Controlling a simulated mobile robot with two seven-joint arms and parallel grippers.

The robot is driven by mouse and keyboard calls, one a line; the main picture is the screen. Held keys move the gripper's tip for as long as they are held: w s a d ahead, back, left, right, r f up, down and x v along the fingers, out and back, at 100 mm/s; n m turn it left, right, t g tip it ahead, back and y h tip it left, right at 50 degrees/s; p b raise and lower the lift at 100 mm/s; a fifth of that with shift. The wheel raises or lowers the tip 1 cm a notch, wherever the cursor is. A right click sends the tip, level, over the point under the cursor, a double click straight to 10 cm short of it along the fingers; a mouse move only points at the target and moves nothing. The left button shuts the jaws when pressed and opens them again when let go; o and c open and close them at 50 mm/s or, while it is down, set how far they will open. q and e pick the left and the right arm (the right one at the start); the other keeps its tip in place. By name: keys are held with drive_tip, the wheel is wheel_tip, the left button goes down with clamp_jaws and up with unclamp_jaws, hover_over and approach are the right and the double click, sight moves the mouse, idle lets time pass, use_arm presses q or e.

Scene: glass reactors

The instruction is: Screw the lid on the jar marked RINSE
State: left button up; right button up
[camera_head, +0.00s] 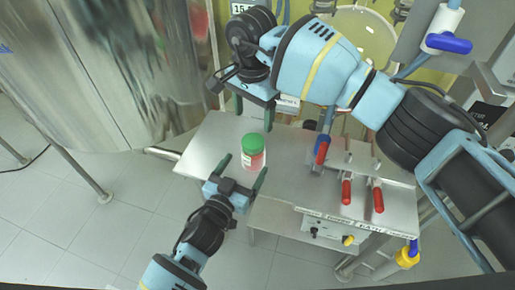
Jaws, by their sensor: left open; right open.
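A small jar (252,161) with reddish contents stands upright on the steel table (207,140), near its left part. A green lid (253,143) sits on top of the jar; I cannot tell how tightly. Any marking on the jar is too small to read. My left gripper (243,172) is open, with its fingers pointing up toward the jar on its near side. My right gripper (255,107) is open above and behind the jar, fingers pointing down, apart from the lid.
Red-handled clamps (346,190) and a blue-and-red handle (321,150) stand on the table to the right. A large shiny steel vessel (120,70) fills the back left. The table's left end is bare.

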sight(253, 141)
use_arm(q)
drive_tip(key=shift+s+a+r, duration=0.1)
drive_tip(key=shift+s, duration=0.1)
use_arm(e)
drive_tip(key=shift+s+a+r, duration=0.1)
drive_tip(key=shift+s, duration=0.1)
use_arm(q)
drive_tip(key=shift+x, duration=4)
clamp_jaws()
use_arm(e)
drive_tip(key=n, duration=1.3)
drive_tip(key=shift+n, duration=0.3)
drive_tip(key=shift+f, duration=4.05)
